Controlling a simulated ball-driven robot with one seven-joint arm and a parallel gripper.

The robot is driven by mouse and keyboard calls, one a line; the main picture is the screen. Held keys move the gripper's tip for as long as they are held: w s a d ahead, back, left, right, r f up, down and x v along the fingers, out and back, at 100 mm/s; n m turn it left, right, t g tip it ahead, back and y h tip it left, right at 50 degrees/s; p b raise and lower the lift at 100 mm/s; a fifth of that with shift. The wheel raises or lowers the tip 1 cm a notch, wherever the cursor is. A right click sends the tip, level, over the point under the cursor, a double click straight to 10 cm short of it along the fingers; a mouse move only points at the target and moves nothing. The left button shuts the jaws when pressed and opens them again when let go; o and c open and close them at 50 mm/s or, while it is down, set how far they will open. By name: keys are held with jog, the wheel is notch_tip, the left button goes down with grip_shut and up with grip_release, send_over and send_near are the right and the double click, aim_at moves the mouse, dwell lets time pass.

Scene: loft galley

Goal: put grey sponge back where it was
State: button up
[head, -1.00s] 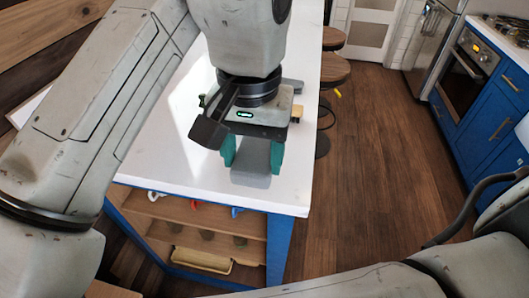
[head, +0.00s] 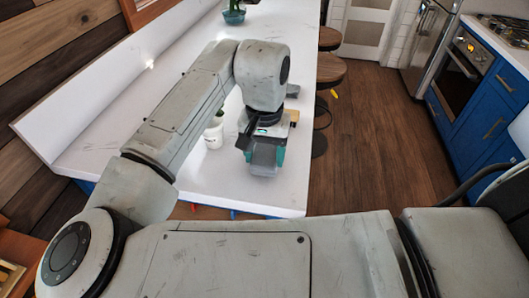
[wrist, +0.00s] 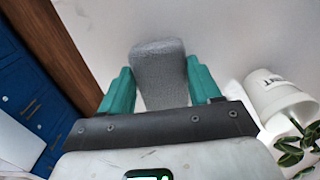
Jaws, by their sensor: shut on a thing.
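The grey sponge (wrist: 160,72) is a rough, rounded grey block between the two teal fingers in the wrist view. My gripper (wrist: 162,88) is shut on it, and the sponge sticks out past the fingertips. In the head view my gripper (head: 264,158) points down over the near end of the white counter (head: 225,190), with the grey sponge (head: 264,152) between its fingers. I cannot tell whether the sponge touches the counter.
A white pot with a plant (head: 214,135) stands just left of my gripper; it also shows in the wrist view (wrist: 275,95). A yellowish block (head: 293,115) and a grey item (head: 292,90) lie behind my gripper. A teal planter (head: 234,16) stands far back. Stools (head: 331,70) line the right side.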

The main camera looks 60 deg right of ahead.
aim_at(265, 157)
jog(key=shift+f, duration=0.5)
jog(key=o, duration=0.9)
jog(key=shift+o, duration=0.2)
notch_tip(265, 157, up, 12)
jog(key=b, duration=0.1)
dwell(0.4)
